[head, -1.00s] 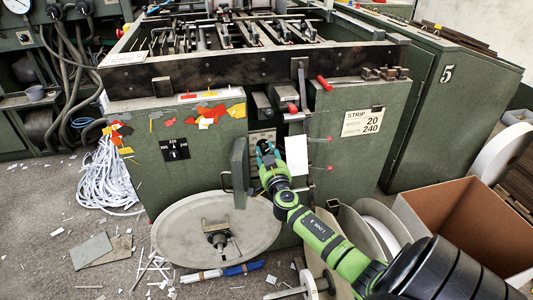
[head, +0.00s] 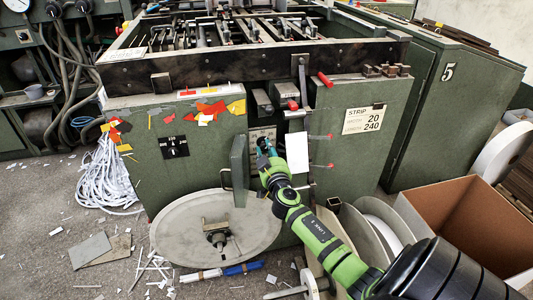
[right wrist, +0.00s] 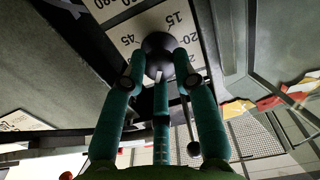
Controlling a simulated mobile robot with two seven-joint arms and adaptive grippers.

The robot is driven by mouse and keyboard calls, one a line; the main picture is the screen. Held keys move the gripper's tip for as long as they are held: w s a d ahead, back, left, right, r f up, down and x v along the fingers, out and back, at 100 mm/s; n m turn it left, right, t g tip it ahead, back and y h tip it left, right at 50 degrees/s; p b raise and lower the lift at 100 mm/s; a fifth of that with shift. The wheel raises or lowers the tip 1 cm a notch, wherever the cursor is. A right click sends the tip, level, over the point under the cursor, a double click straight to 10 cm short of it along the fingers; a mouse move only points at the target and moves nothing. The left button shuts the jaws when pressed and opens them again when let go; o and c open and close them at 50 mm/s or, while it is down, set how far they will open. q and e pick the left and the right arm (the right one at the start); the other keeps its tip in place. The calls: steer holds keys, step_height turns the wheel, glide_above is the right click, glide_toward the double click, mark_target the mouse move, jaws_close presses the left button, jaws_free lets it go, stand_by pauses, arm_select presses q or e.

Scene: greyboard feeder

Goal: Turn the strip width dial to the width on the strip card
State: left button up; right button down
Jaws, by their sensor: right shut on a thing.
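The strip card (head: 362,120) on the green machine front reads 20 for width and 240 below it. The strip width dial shows in the right wrist view as a dark round knob (right wrist: 158,46) on a pale scale plate (right wrist: 125,30) with numbers including 15, 20 and 45. My right gripper (head: 265,150) is at the opening in the machine front. In the right wrist view its teal fingers (right wrist: 160,75) are shut around the knob. The fingers hide part of the scale, and I cannot tell for sure which number the knob marks. My left gripper is not in view.
A green door (head: 240,170) stands open just left of my right gripper. A white card (head: 297,152) hangs close on its right. Red-tipped levers (head: 325,79) stick out above. A large disc (head: 217,228) is below, and an open cardboard box (head: 465,225) stands at right.

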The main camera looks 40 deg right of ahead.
steer(key=shift+w+r+n, duration=0.1)
steer(key=shift+r+n, duration=0.15)
steer(key=shift+n, duration=0.4)
steer(key=shift+r+n, duration=0.25)
steer(key=shift+n, duration=0.4)
steer(key=c, duration=1)
jaws_free()
steer(key=shift+o, duration=0.2)
steer(key=shift+f, duration=0.25)
steer(key=shift+s+a+f, duration=0.1)
steer(key=shift+s+a, duration=0.2)
steer(key=shift+s, duration=0.1)
steer(key=v, duration=1.1)
steer(key=shift+d, duration=0.1)
